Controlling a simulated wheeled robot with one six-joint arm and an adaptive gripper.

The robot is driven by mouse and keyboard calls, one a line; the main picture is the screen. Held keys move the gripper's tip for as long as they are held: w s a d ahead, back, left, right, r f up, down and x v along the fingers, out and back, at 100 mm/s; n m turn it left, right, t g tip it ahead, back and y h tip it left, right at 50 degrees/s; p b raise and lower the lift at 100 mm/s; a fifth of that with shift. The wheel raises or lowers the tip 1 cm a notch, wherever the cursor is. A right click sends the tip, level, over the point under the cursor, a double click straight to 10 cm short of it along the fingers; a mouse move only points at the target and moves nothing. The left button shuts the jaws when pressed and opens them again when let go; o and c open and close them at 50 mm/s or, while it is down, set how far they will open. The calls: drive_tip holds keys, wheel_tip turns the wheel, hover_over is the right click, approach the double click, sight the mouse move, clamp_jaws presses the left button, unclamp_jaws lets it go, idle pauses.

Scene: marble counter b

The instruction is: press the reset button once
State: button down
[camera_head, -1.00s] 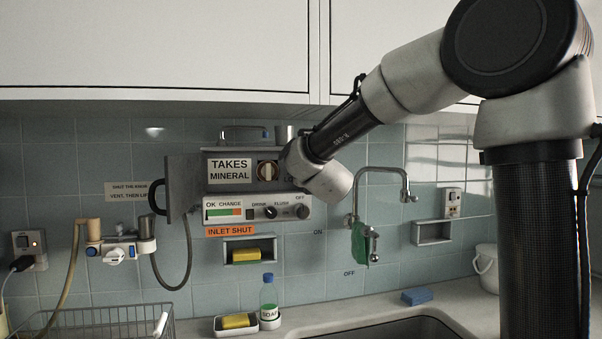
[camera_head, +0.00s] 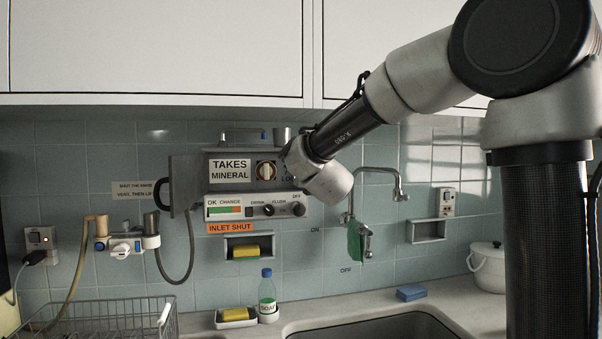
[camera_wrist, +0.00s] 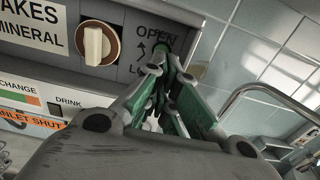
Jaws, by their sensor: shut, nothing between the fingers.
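A grey wall unit (camera_head: 190,195) with a "TAKES MINERAL" label (camera_head: 229,170) hangs on the tiles. Its front has a cream knob in a brown ring (camera_head: 266,170), also large in the wrist view (camera_wrist: 97,43). My gripper (camera_wrist: 166,55) is shut and empty, its green-sided fingers pointing at the unit's front just right of the knob, by the "OPEN" lettering (camera_wrist: 155,32). Whether the tips touch the face I cannot tell. No button marked reset can be made out; the fingers cover part of the face there. In the head view my wrist hides the fingers.
Below is a control panel (camera_head: 228,211) with a green-orange strip and dark knobs, above an orange "INLET SHUT" label (camera_head: 230,227). A tap (camera_head: 376,169) with a green cloth (camera_head: 356,243) stands right. A dish rack (camera_head: 110,318), soap bottle (camera_head: 267,290) and white pot (camera_head: 488,265) are lower down.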

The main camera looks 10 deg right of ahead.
drive_tip(key=s, duration=0.8)
drive_tip(key=shift+s+f, duration=0.15)
drive_tip(key=shift+s, duration=0.2)
